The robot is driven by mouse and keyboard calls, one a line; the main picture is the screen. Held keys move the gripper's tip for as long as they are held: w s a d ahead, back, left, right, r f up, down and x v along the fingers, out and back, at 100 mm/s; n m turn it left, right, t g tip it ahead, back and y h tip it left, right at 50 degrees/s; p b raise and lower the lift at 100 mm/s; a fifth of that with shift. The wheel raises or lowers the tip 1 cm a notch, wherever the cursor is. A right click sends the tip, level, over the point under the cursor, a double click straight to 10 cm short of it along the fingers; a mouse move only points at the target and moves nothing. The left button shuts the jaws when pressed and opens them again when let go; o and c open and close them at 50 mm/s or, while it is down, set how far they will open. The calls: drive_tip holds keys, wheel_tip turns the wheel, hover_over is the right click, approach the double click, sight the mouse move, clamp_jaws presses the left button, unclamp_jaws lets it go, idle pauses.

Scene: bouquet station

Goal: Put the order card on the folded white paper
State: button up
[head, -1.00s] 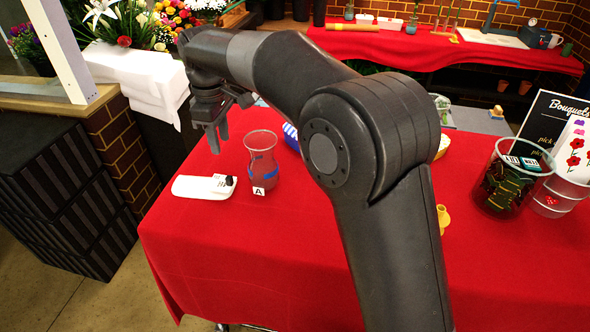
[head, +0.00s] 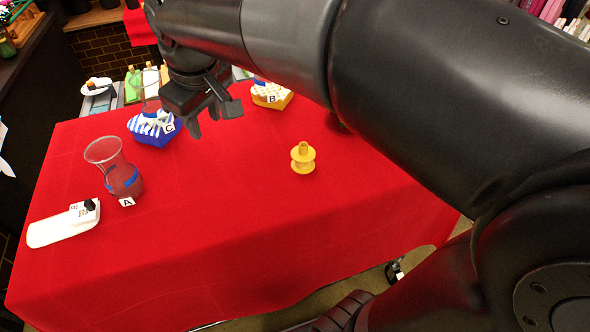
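The folded white paper (head: 62,229) lies flat on the red table at the left in the head view. A small white piece with dark marks (head: 80,214) and a black part on top sits at its right end; I cannot tell whether it is the order card. No other order card can be made out. My gripper (head: 213,118) is above the far part of the table, to the right of and well away from the paper. Its fingers are apart, with nothing visible between them.
A glass vase labelled A (head: 122,178) stands beside the paper. A blue striped container labelled C (head: 154,131) and a yellow one labelled B (head: 271,96) are farther back. A yellow spool-like thing (head: 303,160) stands mid-table. The front of the red table (head: 190,255) is clear.

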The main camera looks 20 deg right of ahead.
drive_tip(key=s+d+f+m+t, duration=0.1)
drive_tip(key=s+d+f+m, duration=0.2)
drive_tip(key=s+d, duration=0.3)
drive_tip(key=s+d+f+m+t, duration=0.1)
drive_tip(key=s+d+f+m, duration=0.2)
drive_tip(key=s+d, duration=0.4)
drive_tip(key=shift+s+d+f+m+h, duration=0.3)
drive_tip(key=shift+f+m, duration=0.1)
drive_tip(key=shift+m, duration=0.4)
drive_tip(key=shift+o, duration=0.4)
